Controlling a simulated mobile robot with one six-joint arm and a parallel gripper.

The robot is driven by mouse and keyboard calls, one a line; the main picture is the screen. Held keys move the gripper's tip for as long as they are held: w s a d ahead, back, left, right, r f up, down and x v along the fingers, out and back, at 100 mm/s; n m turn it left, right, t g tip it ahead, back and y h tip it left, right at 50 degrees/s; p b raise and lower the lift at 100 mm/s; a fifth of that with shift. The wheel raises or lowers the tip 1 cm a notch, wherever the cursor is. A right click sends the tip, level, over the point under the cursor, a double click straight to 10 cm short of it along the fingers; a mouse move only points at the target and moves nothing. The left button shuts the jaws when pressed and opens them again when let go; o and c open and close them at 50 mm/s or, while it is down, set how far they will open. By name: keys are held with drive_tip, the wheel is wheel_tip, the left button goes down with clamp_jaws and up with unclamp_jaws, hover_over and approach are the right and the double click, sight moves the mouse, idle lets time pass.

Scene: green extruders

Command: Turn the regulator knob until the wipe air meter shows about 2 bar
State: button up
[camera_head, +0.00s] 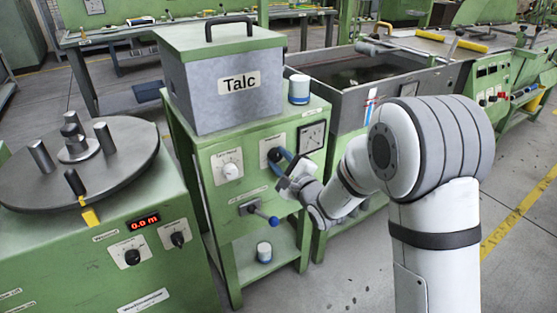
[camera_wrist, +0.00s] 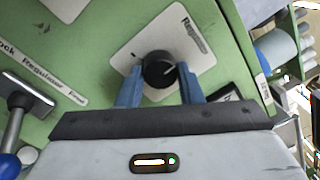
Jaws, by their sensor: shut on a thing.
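The regulator knob (camera_wrist: 157,72) is round and black with a pale pointer line, on a white plate marked "Regu..." on the green panel. It also shows partly in the head view (camera_head: 269,154). My gripper (camera_wrist: 160,88) has its two blue fingers on either side of the knob, shut on it. In the head view my gripper (camera_head: 279,157) reaches the panel from the right. A square black-framed meter (camera_head: 312,137) with a white face sits right of the knob. Its reading is too small to tell, and I cannot read whether it is the wipe air meter.
A white knob (camera_head: 231,171) sits on a plate left of the regulator. A lever with a blue ball (camera_head: 273,221) sticks out below. The grey Talc box (camera_head: 225,92) and a white-blue cup (camera_head: 299,88) stand on top. A reel machine (camera_head: 100,240) stands at left.

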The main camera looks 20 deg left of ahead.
drive_tip(key=shift+d+f, duration=0.15)
drive_tip(key=shift+f, duration=0.05)
drive_tip(key=o, duration=0.7)
drive_tip(key=shift+c, duration=0.2)
drive_tip(key=o, duration=0.3)
drive_tip(key=shift+r, duration=0.15)
drive_tip(key=v, duration=0.7)
drive_tip(key=shift+s+d+p, duration=0.25)
drive_tip(key=shift+p, duration=0.2)
